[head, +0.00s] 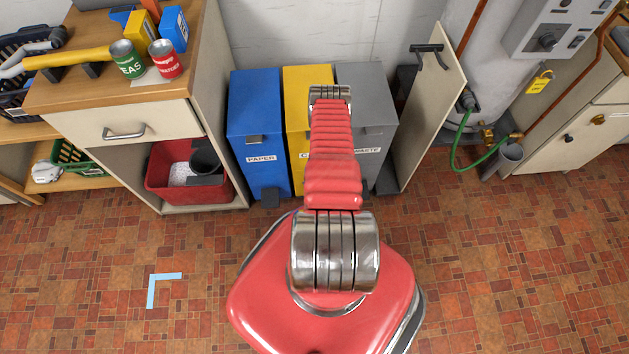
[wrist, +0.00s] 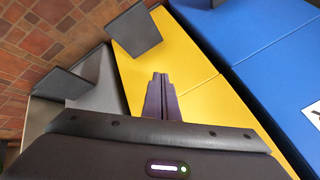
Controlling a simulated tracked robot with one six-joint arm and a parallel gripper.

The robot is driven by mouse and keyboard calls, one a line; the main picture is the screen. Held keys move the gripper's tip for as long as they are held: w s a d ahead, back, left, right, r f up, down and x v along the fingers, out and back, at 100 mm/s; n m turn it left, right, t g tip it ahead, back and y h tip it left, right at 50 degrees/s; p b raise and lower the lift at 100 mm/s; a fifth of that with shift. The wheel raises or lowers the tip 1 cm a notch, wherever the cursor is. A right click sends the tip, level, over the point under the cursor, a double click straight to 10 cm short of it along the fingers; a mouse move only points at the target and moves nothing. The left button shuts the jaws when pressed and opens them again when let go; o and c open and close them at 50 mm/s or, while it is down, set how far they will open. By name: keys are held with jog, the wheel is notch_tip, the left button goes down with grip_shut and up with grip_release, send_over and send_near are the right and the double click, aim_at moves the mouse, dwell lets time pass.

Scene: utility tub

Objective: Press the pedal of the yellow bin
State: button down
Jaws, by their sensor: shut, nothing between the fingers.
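The yellow bin (head: 297,118) stands between two other bins in the head view, and my arm covers much of its front. In the wrist view the yellow bin's front (wrist: 185,60) fills the middle of the picture. Its dark pedal (wrist: 134,28) sticks out from its base at the top, left of my fingertips. My gripper (wrist: 160,77) is shut and empty, in front of the yellow bin. The fingertips look apart from the pedal. In the head view my arm hides the gripper and the pedal.
A blue bin (head: 256,125) with its own pedal stands on the left. A grey bin (head: 372,110) stands on the right; its dark pedal (wrist: 58,80) shows in the wrist view. A cabinet with a red tub (head: 188,172) is further left. The tiled floor (head: 130,240) in front is open.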

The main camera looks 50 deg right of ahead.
jog(key=shift+f, duration=0.15)
jog(key=shift+f, duration=4.25)
jog(key=shift+f, duration=0.1)
jog(key=shift+f, duration=0.3)
jog(key=shift+r, duration=0.1)
jog(key=shift+r, duration=0.35)
jog(key=shift+r, duration=2.5)
